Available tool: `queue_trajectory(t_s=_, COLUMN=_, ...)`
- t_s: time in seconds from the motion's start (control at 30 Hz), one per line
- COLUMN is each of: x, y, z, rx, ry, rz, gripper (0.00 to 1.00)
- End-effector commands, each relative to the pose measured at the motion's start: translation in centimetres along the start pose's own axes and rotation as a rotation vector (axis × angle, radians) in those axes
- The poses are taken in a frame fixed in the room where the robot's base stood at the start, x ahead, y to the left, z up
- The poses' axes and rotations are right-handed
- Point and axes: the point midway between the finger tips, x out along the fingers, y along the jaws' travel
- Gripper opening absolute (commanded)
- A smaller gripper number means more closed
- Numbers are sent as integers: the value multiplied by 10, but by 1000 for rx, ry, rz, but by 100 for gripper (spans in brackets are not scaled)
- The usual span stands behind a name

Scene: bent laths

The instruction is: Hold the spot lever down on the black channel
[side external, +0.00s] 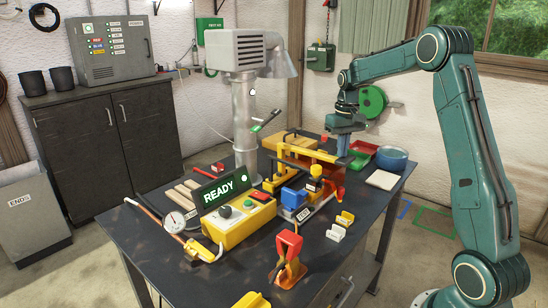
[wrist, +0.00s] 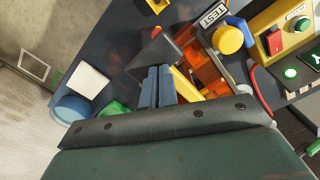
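My gripper (side external: 344,148) points down over the back right part of the bench, beside a yellow fixture (side external: 300,158). In the wrist view its two blue-grey fingers (wrist: 158,84) are close together. A dark grey block-like piece (wrist: 153,55) shows right at the fingertips; I cannot tell whether it is gripped or only behind them. It may be part of the black channel, but this is unclear. Orange translucent parts (wrist: 205,68) and a yellow bar (wrist: 187,84) lie just right of the fingers. A red lever on an orange base (side external: 290,258) stands at the front; no lever is readable as "spot".
A yellow control box (side external: 238,228), a READY sign (side external: 222,187) and a metal duct (side external: 245,125) stand left. The bench front has bare room.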

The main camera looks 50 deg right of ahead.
Motion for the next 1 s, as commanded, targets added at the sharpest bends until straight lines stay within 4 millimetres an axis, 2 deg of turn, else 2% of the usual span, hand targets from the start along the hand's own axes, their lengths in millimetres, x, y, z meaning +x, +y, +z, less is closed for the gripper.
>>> queue_trajectory(t_s=1.0, x=11, y=2, z=3, rx=-2, ry=1, rz=0, gripper=0)
